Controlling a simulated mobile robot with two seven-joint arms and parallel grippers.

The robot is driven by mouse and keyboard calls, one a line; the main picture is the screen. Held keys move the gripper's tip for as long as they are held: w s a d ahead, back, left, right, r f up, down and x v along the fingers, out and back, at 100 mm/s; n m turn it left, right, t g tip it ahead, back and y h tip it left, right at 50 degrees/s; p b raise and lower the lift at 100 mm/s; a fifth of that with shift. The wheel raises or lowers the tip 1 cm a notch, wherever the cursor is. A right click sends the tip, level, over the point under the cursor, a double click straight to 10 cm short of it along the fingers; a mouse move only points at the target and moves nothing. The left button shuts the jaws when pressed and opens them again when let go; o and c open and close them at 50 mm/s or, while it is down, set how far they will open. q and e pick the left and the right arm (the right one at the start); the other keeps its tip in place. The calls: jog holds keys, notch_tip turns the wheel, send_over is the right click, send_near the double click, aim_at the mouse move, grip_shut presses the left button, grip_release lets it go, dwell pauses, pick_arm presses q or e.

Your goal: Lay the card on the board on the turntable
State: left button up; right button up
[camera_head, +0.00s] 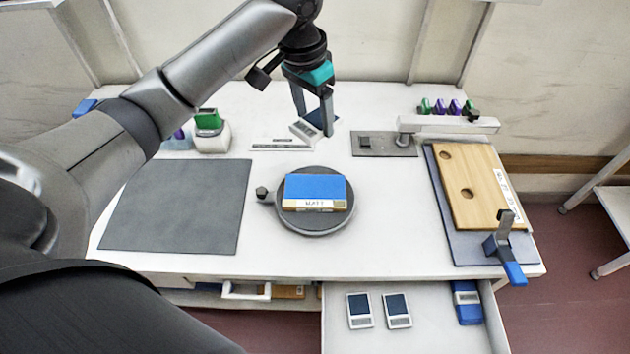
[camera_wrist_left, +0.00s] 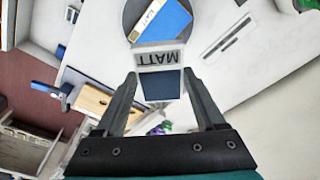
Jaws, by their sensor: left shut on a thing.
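My left gripper (camera_head: 315,124) is shut on a small card (camera_head: 303,130), held in the air behind the turntable. No card lies on the board. My right gripper is out of view.
An open drawer (camera_head: 410,335) at the front holds two cards (camera_head: 378,311) and a blue item (camera_head: 467,303). A grey mat (camera_head: 175,215) lies left. A wooden board (camera_head: 470,185) with a blue clamp (camera_head: 505,250) lies right. A grey plate (camera_head: 384,146) sits behind.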

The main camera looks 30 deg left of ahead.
pick_arm(q)
jog(key=b, duration=0.2)
send_over(315, 190)
jog(key=f, duration=1.6)
jog(key=shift+s, duration=0.25)
jog(key=shift+f+b, duration=0.4)
jog(key=shift+f, duration=1.55)
jog(key=shift+f, duration=0.15)
jog(key=o, duration=1.3)
jog(key=r, duration=0.4)
jog(key=s+r+p, duration=0.1)
jog(key=r, duration=0.3)
jog(key=r+p, duration=0.1)
jog(key=r, duration=0.3)
jog(key=shift+s+a+r, duration=0.1)
jog(key=shift+s+a, duration=0.25)
